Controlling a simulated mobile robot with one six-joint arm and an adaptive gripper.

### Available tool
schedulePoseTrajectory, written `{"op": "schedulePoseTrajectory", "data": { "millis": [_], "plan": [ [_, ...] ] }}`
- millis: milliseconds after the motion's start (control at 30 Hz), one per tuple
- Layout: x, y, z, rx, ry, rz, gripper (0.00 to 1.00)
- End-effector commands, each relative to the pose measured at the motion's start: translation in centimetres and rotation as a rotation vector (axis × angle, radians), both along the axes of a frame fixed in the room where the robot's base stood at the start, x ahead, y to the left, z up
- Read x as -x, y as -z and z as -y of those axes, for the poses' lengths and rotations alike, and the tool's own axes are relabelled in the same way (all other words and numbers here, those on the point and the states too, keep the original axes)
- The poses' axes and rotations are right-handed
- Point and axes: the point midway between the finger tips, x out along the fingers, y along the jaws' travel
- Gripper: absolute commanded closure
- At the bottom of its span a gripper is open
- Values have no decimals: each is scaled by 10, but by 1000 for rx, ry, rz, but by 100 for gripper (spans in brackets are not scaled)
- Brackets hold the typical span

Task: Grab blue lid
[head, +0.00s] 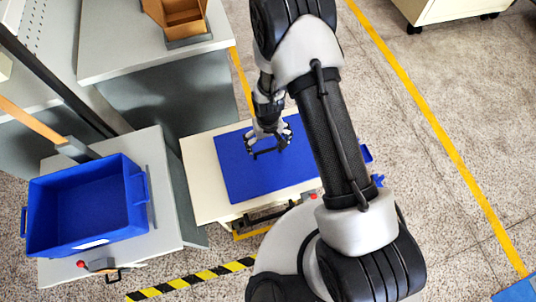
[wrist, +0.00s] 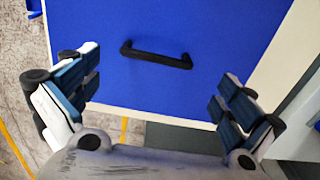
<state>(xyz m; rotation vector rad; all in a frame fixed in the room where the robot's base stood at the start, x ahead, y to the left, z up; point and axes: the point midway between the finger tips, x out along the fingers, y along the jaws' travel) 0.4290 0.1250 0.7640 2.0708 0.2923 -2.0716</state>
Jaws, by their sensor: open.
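The blue lid (head: 238,172) is a flat blue panel lying on a cream-coloured cabinet or table in the middle of the head view. In the wrist view the blue lid (wrist: 215,35) fills most of the upper picture, with a black bar handle (wrist: 156,55) on it. My gripper (head: 268,150) is over the lid in the head view, near the handle. In the wrist view my gripper (wrist: 158,85) is open, its two fingers wide apart with nothing between them. The handle lies ahead of the fingertips, between their lines. I cannot tell the exact height of the fingers above the lid.
The cream top (head: 200,185) shows around the lid. An empty blue crate (head: 137,190) stands on a grey table (head: 165,235) at the left. A grey workbench (head: 110,60) with a brown bin (head: 185,28) is behind. Open floor (head: 455,100) lies at the right.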

Motion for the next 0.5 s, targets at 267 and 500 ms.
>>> {"op": "schedulePoseTrajectory", "data": {
  "millis": [267,500],
  "plan": [
    [0,42,0,0,0,0,0],
    [-3,56,0,0,0,0,0]
  ]
}}
